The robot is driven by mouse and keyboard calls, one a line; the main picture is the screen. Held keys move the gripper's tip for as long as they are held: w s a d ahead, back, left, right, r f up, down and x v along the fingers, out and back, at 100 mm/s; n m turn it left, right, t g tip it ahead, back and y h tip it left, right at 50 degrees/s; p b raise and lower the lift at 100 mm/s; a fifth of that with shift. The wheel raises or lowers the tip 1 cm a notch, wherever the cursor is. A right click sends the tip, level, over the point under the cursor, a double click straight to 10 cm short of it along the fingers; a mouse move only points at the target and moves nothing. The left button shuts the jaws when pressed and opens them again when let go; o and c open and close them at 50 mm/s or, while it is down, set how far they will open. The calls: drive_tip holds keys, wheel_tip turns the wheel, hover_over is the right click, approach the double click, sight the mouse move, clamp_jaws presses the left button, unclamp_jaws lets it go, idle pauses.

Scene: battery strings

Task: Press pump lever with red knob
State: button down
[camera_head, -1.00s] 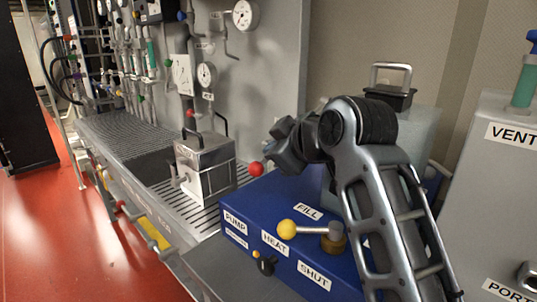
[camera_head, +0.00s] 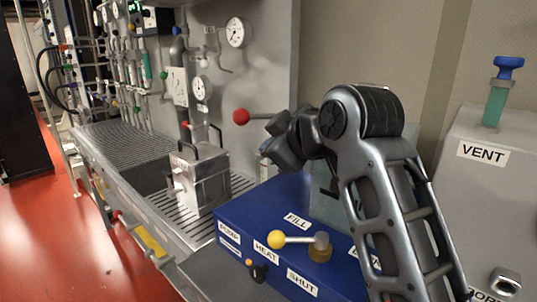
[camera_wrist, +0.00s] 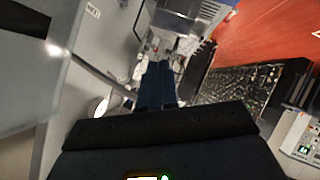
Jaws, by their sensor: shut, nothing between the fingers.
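The red knob (camera_head: 241,117) is in the head view, left of my gripper and above the blue box. A short piece of its lever (camera_head: 261,116) shows, running right until my arm hides it. The blue box (camera_head: 240,219) carries labels including PUMP, HEAT, FILL and SHUT. My gripper (camera_head: 268,148) is just below and right of the knob, above the box. Its blue fingers (camera_wrist: 158,88) are together and empty in the wrist view. I cannot tell whether my gripper touches the lever. I cannot make out the red knob in the wrist view.
A yellow-knobbed lever (camera_head: 276,239) sits on the blue box in front of my arm. A metal container with handles (camera_head: 213,190) stands on the grating to the left. A grey VENT unit (camera_head: 450,178) is at the right. Gauges (camera_head: 235,32) line the back panel.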

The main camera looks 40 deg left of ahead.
drive_tip(key=v, duration=0.7)
drive_tip(key=shift+w+r+b, duration=0.2)
drive_tip(key=shift+w+b, duration=0.05)
drive_tip(key=shift+b, duration=0.05)
drive_tip(key=shift+d, duration=0.15)
drive_tip(key=shift+s, duration=0.1)
idle(0.8)
